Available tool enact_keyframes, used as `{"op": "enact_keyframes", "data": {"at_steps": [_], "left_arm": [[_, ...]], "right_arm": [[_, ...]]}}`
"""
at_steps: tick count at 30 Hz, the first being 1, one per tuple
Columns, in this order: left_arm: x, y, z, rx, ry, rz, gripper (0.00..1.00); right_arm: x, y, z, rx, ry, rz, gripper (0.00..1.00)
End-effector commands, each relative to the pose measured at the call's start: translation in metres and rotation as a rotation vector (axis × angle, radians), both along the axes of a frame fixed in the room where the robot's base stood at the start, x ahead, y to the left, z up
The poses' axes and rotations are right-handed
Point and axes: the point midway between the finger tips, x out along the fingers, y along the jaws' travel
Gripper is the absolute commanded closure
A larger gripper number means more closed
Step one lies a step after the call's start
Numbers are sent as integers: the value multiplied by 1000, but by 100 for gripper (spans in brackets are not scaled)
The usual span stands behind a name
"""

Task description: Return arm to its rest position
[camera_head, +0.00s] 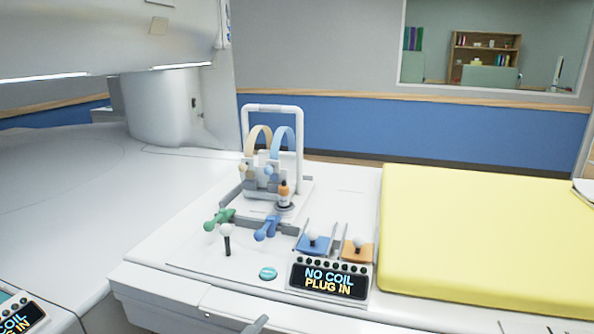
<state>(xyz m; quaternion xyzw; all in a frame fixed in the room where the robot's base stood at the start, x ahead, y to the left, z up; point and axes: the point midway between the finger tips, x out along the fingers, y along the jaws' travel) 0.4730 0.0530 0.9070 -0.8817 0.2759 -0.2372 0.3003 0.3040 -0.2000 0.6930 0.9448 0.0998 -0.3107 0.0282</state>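Neither of my arms nor grippers shows in the head view. On the white patient table (340,182) stands a coil holder with a white upright frame (299,150), a tan hoop (258,138) and a light blue hoop (283,143).
The large white magnet (100,40) overhangs the left side. A yellow pad (470,240) covers the table's right side. A teal button (268,273) lies left of the display. A second display (20,318) shows at bottom left. A blue-striped wall (345,128) and window stand behind.

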Motion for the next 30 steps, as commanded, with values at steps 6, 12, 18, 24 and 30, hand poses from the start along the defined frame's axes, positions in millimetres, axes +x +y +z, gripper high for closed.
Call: {"op": "enact_keyframes", "data": {"at_steps": [6, 12, 18, 24, 30], "left_arm": [[-34, 68, -76, -162, 429, 265, 60], [-99, 119, -147, -258, 810, 463, 60], [-156, 145, -186, -305, 1055, 569, 60], [-172, 150, -195, -316, 1120, 594, 60], [-172, 150, -195, -316, 1118, 593, 60]], "right_arm": [[-1, -1, 10, -3, 0, -2, 100], [-2, -2, 14, -7, 6, -2, 100], [-2, -2, 19, -8, 3, -2, 100], [-2, -3, 19, -10, 2, -2, 100], [-2, -3, 19, -9, 2, -3, 100]]}}
